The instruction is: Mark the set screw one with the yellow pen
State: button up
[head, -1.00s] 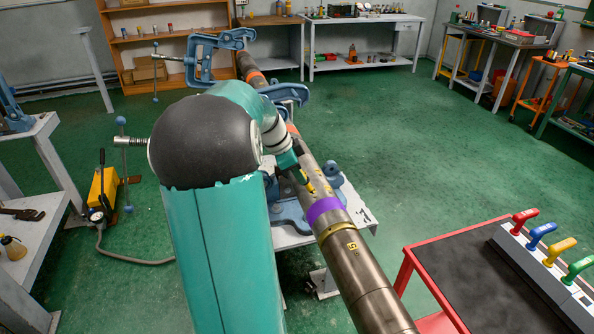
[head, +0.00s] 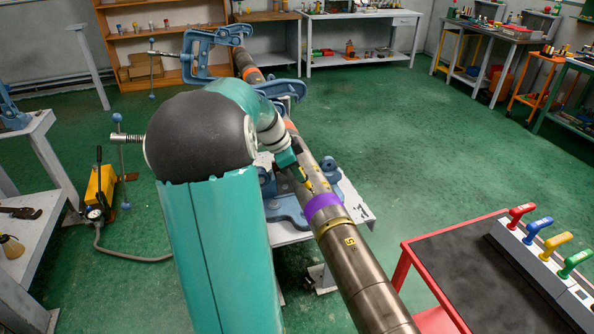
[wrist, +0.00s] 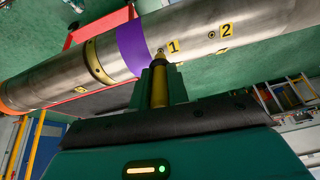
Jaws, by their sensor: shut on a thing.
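My gripper (wrist: 159,88) is shut on the yellow pen (wrist: 159,86), which points up at the pipe in the wrist view. The pipe (wrist: 195,35) runs slantwise across that view. The pen's tip is at the small set screw one, left of the yellow label "1" (wrist: 173,46) and right of the purple band (wrist: 131,47). The tip partly covers the screw, and I cannot tell whether they touch. Set screw two (wrist: 211,35) sits beside label "2" (wrist: 226,30). In the head view the gripper (head: 303,178) is against the pipe's left side, just beyond the purple band (head: 323,206).
A yellow-brown collar (wrist: 98,60) with a label lies left of the purple band. Blue vises (head: 208,58) hold the pipe. A red cart (head: 408,262) with several coloured handles stands at right. Green floor is open beyond it.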

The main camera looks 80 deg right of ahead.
jog(key=shift+s+f, duration=0.1)
jog(key=shift+f, duration=0.2)
dwell(1.2)
jog(key=shift+r, duration=0.15)
jog(key=shift+v, duration=2.45)
